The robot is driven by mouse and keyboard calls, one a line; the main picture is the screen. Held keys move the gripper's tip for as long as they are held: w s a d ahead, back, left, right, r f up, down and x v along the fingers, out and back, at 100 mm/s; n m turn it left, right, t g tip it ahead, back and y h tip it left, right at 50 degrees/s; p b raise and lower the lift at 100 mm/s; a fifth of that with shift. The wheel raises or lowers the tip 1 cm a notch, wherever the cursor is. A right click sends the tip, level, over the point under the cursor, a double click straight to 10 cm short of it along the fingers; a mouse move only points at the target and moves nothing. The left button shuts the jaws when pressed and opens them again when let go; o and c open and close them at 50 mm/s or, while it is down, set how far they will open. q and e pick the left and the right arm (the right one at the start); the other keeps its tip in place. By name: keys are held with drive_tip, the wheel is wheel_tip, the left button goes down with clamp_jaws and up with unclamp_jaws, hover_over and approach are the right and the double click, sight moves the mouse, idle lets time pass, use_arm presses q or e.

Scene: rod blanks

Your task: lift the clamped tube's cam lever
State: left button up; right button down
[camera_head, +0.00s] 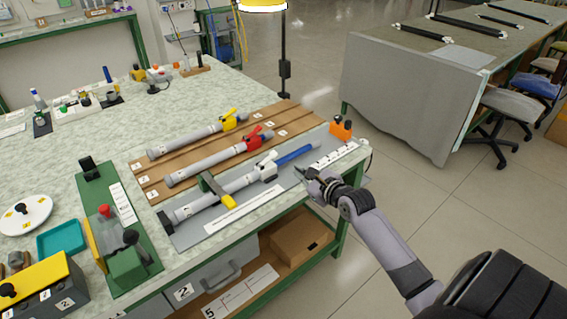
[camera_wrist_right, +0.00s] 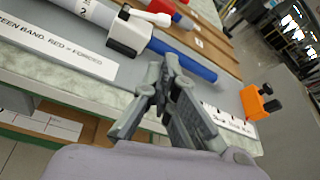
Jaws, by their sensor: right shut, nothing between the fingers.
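The clamped tube (camera_head: 236,186) is grey and lies in the front row on a grey plate, under an olive-yellow clamp bar (camera_head: 216,190). A blue rod (camera_head: 296,155) extends from its right end; the rod also shows in the right wrist view (camera_wrist_right: 185,60). A white collar with a white cam lever (camera_head: 267,160) sits at that end. The lever appears in the right wrist view (camera_wrist_right: 150,17), lying along the collar top. My right gripper (camera_head: 302,173) is shut and empty, in front of the blue rod and right of the lever, apart from it. My left gripper is out of view.
Two similar tubes with a red lever (camera_head: 254,136) and a yellow lever (camera_head: 229,116) lie behind on brown boards. An orange block (camera_head: 341,130) stands at the plate's right end. A green fixture (camera_head: 112,225) is at left. The bench's front edge is under my right gripper.

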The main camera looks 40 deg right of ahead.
sight(278, 161)
drive_tip(key=shift+w+f, duration=0.15)
drive_tip(key=shift+w, duration=0.35)
drive_tip(key=b+x, duration=0.1)
drive_tip(key=x, duration=0.8)
drive_tip(key=shift+s, duration=0.1)
drive_tip(key=shift+w, duration=0.25)
